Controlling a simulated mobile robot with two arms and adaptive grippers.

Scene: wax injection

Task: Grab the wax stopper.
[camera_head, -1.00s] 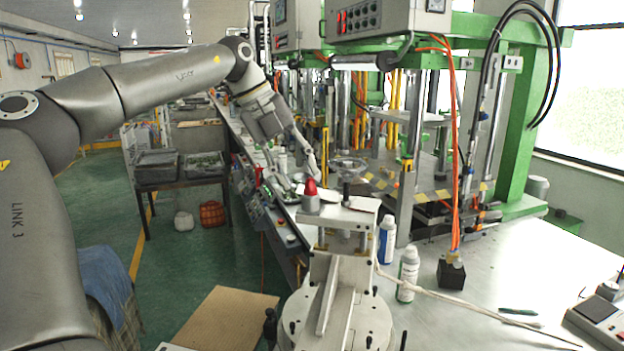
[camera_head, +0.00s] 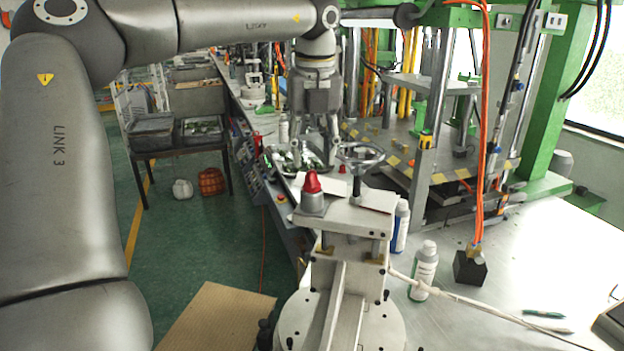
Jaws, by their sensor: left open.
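The wax stopper, which I take to be the red cone-shaped piece (camera_head: 312,184) on a grey round base, stands upright on the near left corner of a metal fixture plate (camera_head: 345,216). My left gripper (camera_head: 315,163) points down with its two fingers apart and nothing between them. In the picture it shows just above and behind the red piece, apart from it. My right gripper is not in view.
A handwheel (camera_head: 360,155) stands just behind the fixture, close to my left gripper's right side. White bottles (camera_head: 424,268) and a black block (camera_head: 469,267) stand on the table to the right. A green press frame (camera_head: 545,110) rises behind them.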

